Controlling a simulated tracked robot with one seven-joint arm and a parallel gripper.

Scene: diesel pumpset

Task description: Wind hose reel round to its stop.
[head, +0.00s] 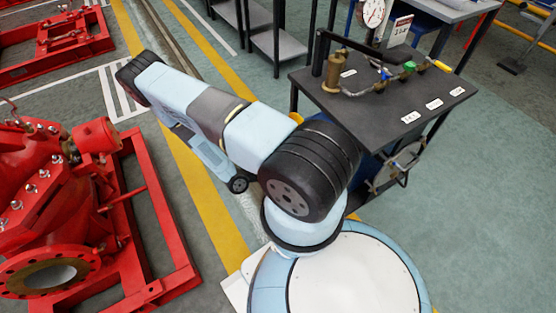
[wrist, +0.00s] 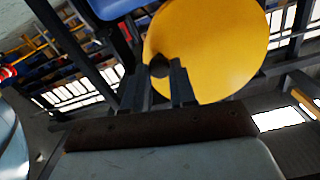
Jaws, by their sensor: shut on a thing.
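The hose reel shows in the wrist view as a large yellow disc (wrist: 215,45) facing the camera. A small dark round handle (wrist: 159,68) sits at its lower left. My gripper (wrist: 158,78) reaches up from below, with its two dark fingers on either side of the handle, shut on it. In the head view only a small yellow edge of the reel (head: 297,118) shows behind my arm. My arm hides the gripper and the handle there. How far round the reel is turned, and its stop, cannot be seen.
A dark bench (head: 385,95) with a gauge (head: 373,12), brass fittings and a small hose stands right of my arm. A red pump (head: 60,195) on a red frame stands at the left.

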